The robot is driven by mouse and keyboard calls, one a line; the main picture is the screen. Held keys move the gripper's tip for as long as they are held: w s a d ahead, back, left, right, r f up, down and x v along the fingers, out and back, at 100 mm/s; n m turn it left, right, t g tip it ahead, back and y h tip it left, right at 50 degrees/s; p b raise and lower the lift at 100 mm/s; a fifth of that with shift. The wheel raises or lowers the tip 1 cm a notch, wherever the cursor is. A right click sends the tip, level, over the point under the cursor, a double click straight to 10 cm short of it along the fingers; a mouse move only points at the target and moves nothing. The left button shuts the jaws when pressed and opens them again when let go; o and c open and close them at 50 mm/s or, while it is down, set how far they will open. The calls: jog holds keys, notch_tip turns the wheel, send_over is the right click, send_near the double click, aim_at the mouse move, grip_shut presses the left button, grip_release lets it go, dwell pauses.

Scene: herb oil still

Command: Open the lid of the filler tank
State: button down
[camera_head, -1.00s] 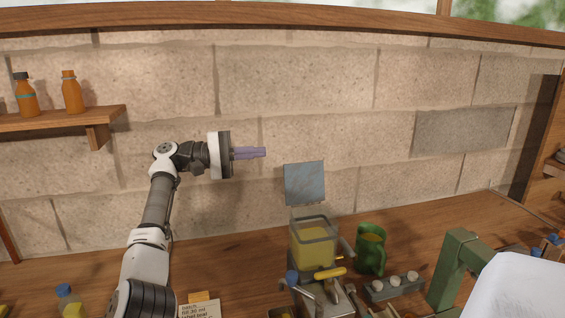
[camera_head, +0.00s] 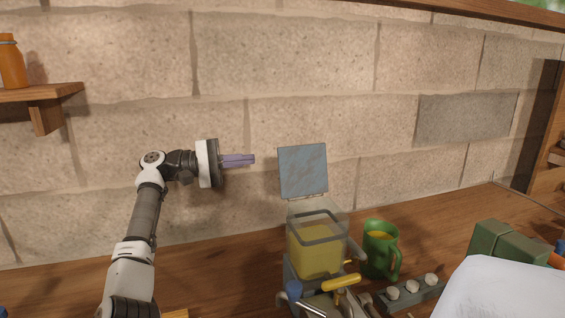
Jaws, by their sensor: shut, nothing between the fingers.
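The filler tank (camera_head: 317,262) stands on the wooden bench, a clear square tank with a grey rim and yellow liquid inside. Its blue-grey lid (camera_head: 303,171) stands nearly upright at the back of the tank, so the tank's top is open. My gripper (camera_head: 253,160) is to the left of the lid, at about its height, and a gap shows between them. The purple fingers point right, are shut together and hold nothing.
A green jug (camera_head: 380,249) with yellow liquid stands close to the tank's right. A yellow handle (camera_head: 341,282) and a blue knob (camera_head: 293,289) are at the tank's front. A grey block with several round knobs (camera_head: 411,289) lies front right. A stone wall is behind.

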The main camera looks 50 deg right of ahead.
aim_at(283, 158)
jog(key=shift+s+d+r+p, duration=0.3)
jog(key=shift+s+d+p, duration=0.45)
jog(key=shift+s, duration=0.75)
jog(key=shift+s+d+r+p, duration=0.25)
jog(key=shift+s+d+p, duration=0.45)
jog(key=shift+s, duration=0.85)
jog(key=shift+s+d+r+p, duration=0.3)
jog(key=shift+s+d+p, duration=0.45)
jog(key=shift+s, duration=0.75)
jog(key=shift+f+b, duration=0.1)
jog(key=shift+b, duration=0.35)
